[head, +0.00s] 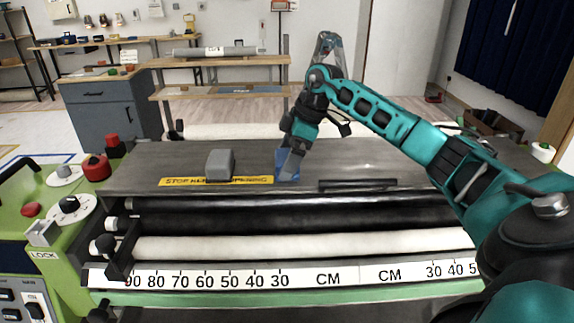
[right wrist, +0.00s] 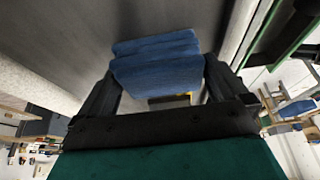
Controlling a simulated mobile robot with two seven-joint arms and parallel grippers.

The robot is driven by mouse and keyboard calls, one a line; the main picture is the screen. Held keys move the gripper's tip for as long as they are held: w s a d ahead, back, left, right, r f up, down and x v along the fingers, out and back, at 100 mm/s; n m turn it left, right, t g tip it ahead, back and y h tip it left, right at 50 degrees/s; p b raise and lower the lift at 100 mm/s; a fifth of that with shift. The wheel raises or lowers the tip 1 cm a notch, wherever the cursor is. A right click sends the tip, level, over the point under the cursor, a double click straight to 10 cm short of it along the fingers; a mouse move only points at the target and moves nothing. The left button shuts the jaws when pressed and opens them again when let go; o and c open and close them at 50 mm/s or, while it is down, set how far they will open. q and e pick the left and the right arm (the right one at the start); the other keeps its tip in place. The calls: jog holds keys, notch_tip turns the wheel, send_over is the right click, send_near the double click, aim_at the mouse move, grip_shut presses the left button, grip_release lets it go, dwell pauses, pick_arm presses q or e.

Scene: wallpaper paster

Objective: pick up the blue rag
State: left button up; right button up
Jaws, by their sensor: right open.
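The blue rag (head: 280,158) is on the dark top of the machine, right of the yellow warning strip, partly hidden by my right gripper (head: 291,167) in the head view. In the right wrist view the folded blue rag (right wrist: 158,68) shows between and just beyond the two fingers of the right gripper (right wrist: 162,78). The fingers are spread, one on each side of the rag; I cannot tell if either touches it. My left gripper is not in view.
A grey block (head: 220,165) sits on the machine top (head: 150,165) left of the rag. A dark slot or bar (head: 357,185) lies to the right. Black and white rollers (head: 300,245) and a CM ruler (head: 330,277) run along the front. Red knobs (head: 97,167) stand at left.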

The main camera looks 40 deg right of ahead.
jog(key=shift+f, duration=0.2)
jog(key=shift+c, duration=0.2)
jog(key=c, duration=0.6)
jog(key=shift+r, duration=0.1)
notch_tip(320, 180, up, 20)
jog(key=p, duration=0.3)
